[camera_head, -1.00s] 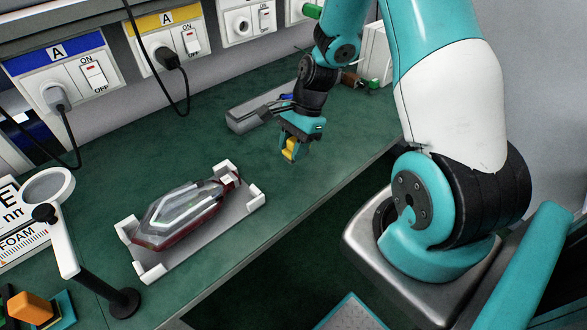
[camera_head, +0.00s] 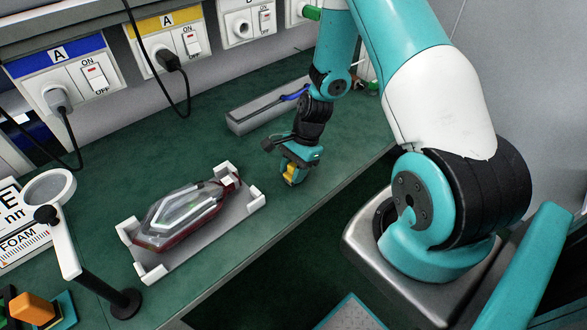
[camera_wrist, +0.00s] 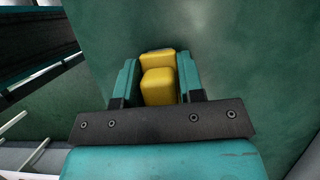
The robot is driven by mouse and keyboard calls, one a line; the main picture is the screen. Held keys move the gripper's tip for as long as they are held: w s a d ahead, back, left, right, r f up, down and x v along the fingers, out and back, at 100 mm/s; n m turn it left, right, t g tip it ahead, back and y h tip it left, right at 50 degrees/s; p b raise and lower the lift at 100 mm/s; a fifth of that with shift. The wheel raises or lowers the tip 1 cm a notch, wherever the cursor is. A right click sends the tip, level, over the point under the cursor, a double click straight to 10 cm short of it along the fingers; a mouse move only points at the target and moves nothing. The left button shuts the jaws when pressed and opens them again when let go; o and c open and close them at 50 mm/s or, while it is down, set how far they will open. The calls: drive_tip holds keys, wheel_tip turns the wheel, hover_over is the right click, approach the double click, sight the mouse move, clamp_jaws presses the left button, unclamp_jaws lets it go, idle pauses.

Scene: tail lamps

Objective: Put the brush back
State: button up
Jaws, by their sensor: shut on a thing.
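My gripper (camera_head: 290,178) is shut on a yellow blocky piece (camera_head: 289,172), seemingly the brush, low over the green bench near its front edge. In the wrist view the yellow piece (camera_wrist: 158,84) sits between the two teal fingers (camera_wrist: 157,88). It looks like two yellow blocks, one behind the other. No bristles show, and I cannot tell if it touches the bench. A long grey tray (camera_head: 245,121) lies behind my gripper at the back of the bench, with a blue piece (camera_head: 293,96) at its right end.
A red-rimmed tail lamp (camera_head: 180,218) lies in a white-cornered fixture (camera_head: 240,211) left of my gripper. A magnifier stand (camera_head: 65,240) stands at the front left. Sockets with hanging cables (camera_head: 180,90) line the back. Bench between lamp and grey tray is clear.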

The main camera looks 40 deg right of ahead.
drive_tip(key=o, duration=0.9)
drive_tip(key=shift+f, duration=0.15)
